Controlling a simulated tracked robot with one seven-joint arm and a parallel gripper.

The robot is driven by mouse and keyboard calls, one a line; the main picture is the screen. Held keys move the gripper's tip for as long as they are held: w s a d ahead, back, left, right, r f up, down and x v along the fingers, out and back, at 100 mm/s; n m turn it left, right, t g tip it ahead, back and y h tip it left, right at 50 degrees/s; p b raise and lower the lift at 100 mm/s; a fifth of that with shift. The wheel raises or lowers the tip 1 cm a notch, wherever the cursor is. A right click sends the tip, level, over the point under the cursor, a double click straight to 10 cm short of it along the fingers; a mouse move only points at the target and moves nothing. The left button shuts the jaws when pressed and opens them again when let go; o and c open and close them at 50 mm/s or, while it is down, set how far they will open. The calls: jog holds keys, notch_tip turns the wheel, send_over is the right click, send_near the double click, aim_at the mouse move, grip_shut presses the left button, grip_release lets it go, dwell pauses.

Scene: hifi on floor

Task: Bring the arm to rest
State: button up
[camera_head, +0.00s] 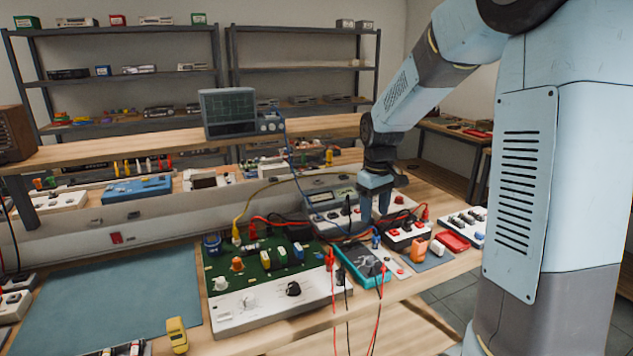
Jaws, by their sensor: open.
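My gripper (376,208) hangs at the end of my light blue arm, pointing down over the right part of the wooden workbench. It is open, and I see nothing held in it. Its fingertips are small in view and sit close to the electronic boxes and cables there. Just behind it is a grey meter with a display (332,198). In front of it lies a teal-edged multimeter (362,264). My arm reaches in from the upper right, and I cannot tell whether the fingertips touch anything.
A green circuit board on a white base (262,306) stands left of the gripper. A blue mat (110,305) covers the bench's left. An oscilloscope (229,113) stands on the upper shelf. Red and black cables hang over the front edge. A small red box (453,241) lies right.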

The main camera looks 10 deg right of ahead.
jog(key=s+r+m+t, duration=0.1)
jog(key=s+r, duration=0.3)
jog(key=s, duration=0.5)
jog(key=s+r+m+t, duration=0.2)
jog(key=s+r, duration=0.2)
jog(key=s, duration=0.5)
jog(key=s+r+m+t, duration=0.2)
jog(key=s+r, duration=0.2)
jog(key=s, duration=0.5)
jog(key=shift+d+r+m, duration=0.3)
jog(key=shift+d, duration=0.05)
